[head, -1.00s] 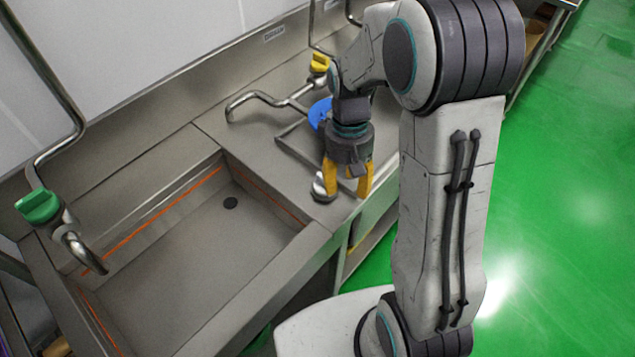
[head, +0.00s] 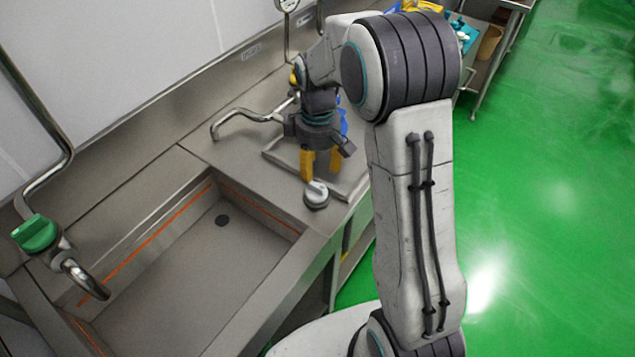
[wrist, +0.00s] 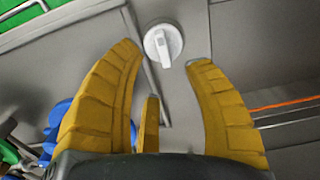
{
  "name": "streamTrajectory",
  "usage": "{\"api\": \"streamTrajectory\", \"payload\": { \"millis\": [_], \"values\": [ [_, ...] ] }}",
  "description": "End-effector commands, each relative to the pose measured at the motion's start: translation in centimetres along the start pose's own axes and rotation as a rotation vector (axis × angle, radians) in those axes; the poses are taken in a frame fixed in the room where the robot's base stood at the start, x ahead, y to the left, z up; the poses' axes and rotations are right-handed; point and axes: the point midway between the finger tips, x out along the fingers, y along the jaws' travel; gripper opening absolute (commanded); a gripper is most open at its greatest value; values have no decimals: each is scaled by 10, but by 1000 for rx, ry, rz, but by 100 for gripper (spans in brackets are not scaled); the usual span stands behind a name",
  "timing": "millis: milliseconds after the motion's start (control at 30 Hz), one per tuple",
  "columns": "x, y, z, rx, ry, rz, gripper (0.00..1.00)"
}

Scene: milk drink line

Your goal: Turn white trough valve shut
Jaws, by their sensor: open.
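The white trough valve (head: 316,195) is a round knob with a raised bar grip, set on the steel counter beside the trough's right end. In the wrist view the white valve (wrist: 163,44) lies ahead of the fingertips, near the gap between them, with its bar running nearly up and down in the picture. My gripper (head: 321,172) points down just behind the valve in the head view. In the wrist view its yellow fingers (wrist: 168,58) are spread and empty. I see no contact with the valve.
The steel trough (head: 180,262) with an orange line and a drain lies left of the valve. A green-handled tap (head: 36,233) stands at its far left. A curved steel spout (head: 232,121) and a raised-edge tray area (head: 279,153) are near my gripper. Green floor is open at right.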

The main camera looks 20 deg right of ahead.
Motion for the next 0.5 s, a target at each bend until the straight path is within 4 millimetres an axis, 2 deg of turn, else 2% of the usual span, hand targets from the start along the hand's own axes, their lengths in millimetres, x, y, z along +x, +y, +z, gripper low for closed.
{"api": "streamTrajectory", "payload": {
  "millis": [300, 500],
  "values": [
    [40, -1, 1, 0, -4, -3, 46],
    [58, 0, 1, 1, -3, -2, 46]
  ]
}}
